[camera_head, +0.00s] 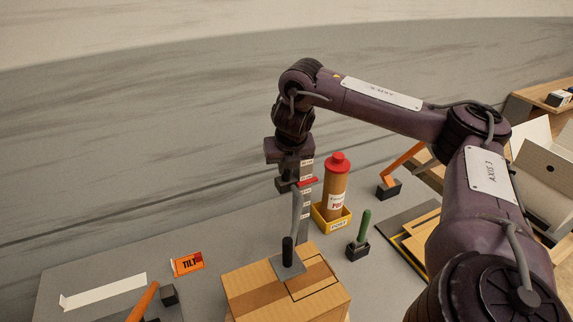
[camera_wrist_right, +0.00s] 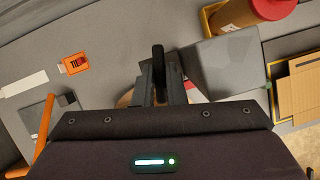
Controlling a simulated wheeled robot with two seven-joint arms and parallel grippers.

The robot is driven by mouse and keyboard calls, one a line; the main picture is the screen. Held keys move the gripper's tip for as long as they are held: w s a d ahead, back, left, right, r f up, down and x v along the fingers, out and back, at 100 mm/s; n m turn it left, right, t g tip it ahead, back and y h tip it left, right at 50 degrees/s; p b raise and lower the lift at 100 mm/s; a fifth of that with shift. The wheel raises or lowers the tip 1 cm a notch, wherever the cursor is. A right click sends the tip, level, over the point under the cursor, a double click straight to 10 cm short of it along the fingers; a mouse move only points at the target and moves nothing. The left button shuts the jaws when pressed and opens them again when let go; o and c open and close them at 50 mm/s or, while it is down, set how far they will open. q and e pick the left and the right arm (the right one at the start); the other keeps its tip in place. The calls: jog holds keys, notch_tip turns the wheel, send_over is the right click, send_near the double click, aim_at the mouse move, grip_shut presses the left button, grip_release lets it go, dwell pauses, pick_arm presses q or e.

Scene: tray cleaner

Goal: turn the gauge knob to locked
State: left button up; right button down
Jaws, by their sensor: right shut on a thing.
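The gauge is a narrow upright post (camera_head: 305,214) with white labels and a red pointer (camera_head: 308,181), behind the cardboard box. My right gripper (camera_head: 286,186) comes down from above, right at the upper part of the post. In the right wrist view the gripper (camera_wrist_right: 160,88) is shut, with a dark rounded piece at its fingertips that looks like the gauge knob (camera_wrist_right: 158,60). In the head view the knob is hidden by the gripper, and its setting cannot be read. My left gripper is not in view.
A cardboard box (camera_head: 257,291) with a grey plate and black-gripped rod stands in front. A red-capped bottle (camera_head: 337,190) in a yellow holder (camera_head: 332,220) and a green-handled tool (camera_head: 365,224) stand close right. An orange TILT tag (camera_head: 188,263) lies left on open grey table.

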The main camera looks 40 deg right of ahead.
jog(key=m, duration=0.1)
jog(key=m+h, duration=0.1)
jog(key=m, duration=0.1)
jog(key=shift+w+a+r+g, duration=0.1)
jog(key=shift+w+r+g, duration=0.1)
jog(key=shift+g, duration=0.1)
jog(key=m+g, duration=0.1)
jog(key=m, duration=0.1)
jog(key=m+g+h, duration=0.1)
jog(key=m, duration=0.2)
jog(key=shift+w+m, duration=0.1)
jog(key=shift+m, duration=0.2)
jog(key=m+g, duration=0.1)
jog(key=m, duration=0.2)
jog(key=m+g, duration=0.1)
jog(key=m, duration=0.2)
jog(key=shift+w+f+m, duration=0.1)
jog(key=shift+f+m, duration=0.05)
jog(key=shift+m, duration=0.15)
jog(key=shift+g, duration=0.3)
jog(key=c, duration=1.8)
grip_release()
jog(key=shift+o, duration=0.2)
